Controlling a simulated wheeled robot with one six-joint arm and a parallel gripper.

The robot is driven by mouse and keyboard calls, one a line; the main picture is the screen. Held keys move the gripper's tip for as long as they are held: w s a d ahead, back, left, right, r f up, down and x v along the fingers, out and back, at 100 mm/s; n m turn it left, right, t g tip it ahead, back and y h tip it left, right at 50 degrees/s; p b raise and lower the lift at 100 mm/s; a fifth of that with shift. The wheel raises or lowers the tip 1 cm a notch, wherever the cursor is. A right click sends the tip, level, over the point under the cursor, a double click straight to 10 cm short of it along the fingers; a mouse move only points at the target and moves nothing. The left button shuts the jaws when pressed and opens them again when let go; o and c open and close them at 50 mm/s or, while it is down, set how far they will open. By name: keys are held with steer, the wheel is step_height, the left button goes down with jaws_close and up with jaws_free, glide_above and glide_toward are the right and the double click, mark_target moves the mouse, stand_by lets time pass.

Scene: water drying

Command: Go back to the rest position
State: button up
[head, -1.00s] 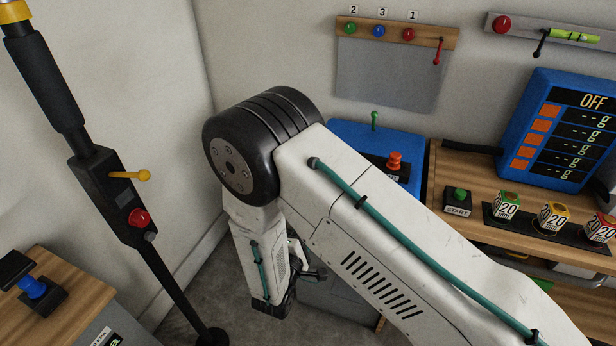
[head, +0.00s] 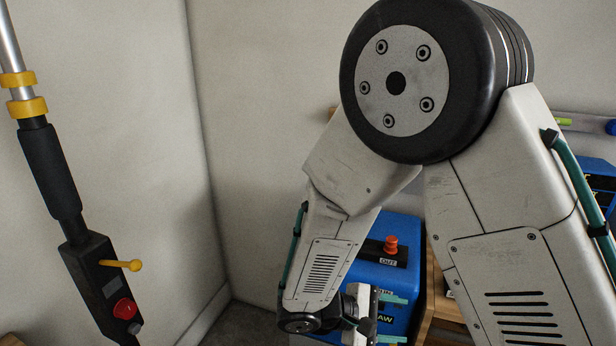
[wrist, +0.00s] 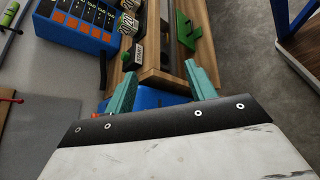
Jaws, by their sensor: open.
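My gripper (head: 398,319) is at the lower middle of the head view, in front of the blue machine (head: 385,258). Its two teal fingers also show in the wrist view (wrist: 162,88); they stand apart with nothing between them. My white arm is raised and bent, and its large black joint fills the upper right of the head view. The arm hides much of the bench and wall behind it.
A black pole with a yellow lever (head: 121,265) and red button (head: 125,308) stands at the left. A wooden bench (wrist: 205,45) with a START button (wrist: 138,52) and a blue display unit (wrist: 85,22) show in the wrist view. Bare wall lies between pole and arm.

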steer(key=s+d+r+m+y, duration=0.4)
steer(key=s+r, duration=0.4)
steer(key=r, duration=0.2)
steer(key=s+d+r+m+y, duration=0.5)
steer(key=s+r+m+y, duration=0.2)
steer(key=s+r+y, duration=0.2)
step_height(320, 180, up, 2)
steer(key=shift+d, duration=0.2)
stand_by(1.0)
